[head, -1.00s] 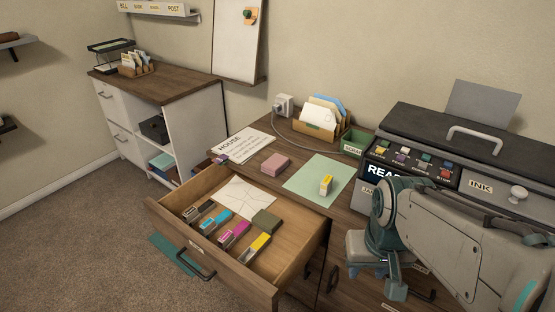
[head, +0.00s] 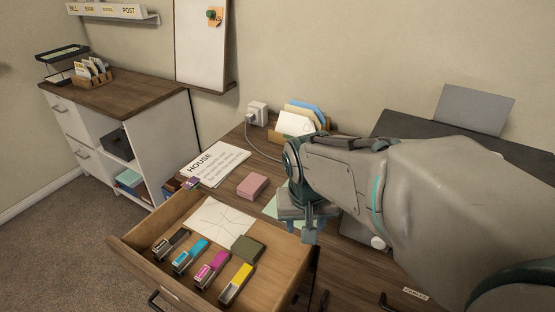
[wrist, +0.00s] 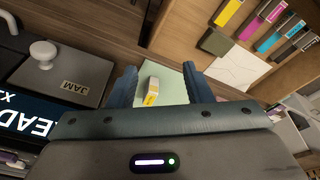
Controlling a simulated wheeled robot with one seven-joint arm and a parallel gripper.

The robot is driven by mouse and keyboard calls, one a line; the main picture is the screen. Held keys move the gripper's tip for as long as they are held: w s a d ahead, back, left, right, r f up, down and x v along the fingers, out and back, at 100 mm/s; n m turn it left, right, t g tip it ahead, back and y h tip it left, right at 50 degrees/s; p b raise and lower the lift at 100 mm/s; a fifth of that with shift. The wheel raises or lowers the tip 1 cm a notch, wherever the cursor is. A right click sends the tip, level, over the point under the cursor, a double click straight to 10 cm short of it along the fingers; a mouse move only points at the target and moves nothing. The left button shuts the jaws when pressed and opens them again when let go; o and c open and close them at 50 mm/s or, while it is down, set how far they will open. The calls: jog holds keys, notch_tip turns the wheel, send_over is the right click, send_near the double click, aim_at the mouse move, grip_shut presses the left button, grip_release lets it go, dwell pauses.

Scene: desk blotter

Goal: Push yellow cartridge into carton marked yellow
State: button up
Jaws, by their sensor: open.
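The small yellow and white cartridge (wrist: 152,91) is on the pale green desk blotter (wrist: 173,82) in the wrist view. My arm hides it in the head view. My gripper (wrist: 160,84) is open, with one finger on each side of the cartridge in the picture and no visible contact. In the head view my gripper (head: 307,225) is over the blotter (head: 271,207). The carton marked yellow (head: 237,283) lies in the open drawer, rightmost in its row. It also shows at the top of the wrist view (wrist: 228,12).
Magenta (head: 211,269), cyan (head: 190,256) and black (head: 170,244) cartons lie beside it in the drawer (head: 139,247). An olive block (head: 246,249) and white paper (head: 222,218) are behind them. A pink block (head: 252,186) sits on the desk. The printer's JAM panel (wrist: 65,75) is close by.

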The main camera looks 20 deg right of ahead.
jog(key=w+d+r+m+t+h+p, duration=0.1)
jog(key=w+d+r+m+h, duration=0.25)
jog(key=w, duration=0.55)
jog(key=shift+m+y, duration=0.85)
jog(key=x, duration=0.2)
jog(key=b+x, duration=0.1)
jog(key=x, duration=0.5)
jog(key=shift+w+d+f, duration=0.1)
jog(key=shift+w+d, duration=0.15)
jog(key=shift+w, duration=0.1)
jog(key=b+x, duration=0.1)
jog(key=x, duration=0.4)
jog(key=shift+f, duration=0.4)
grip_shut()
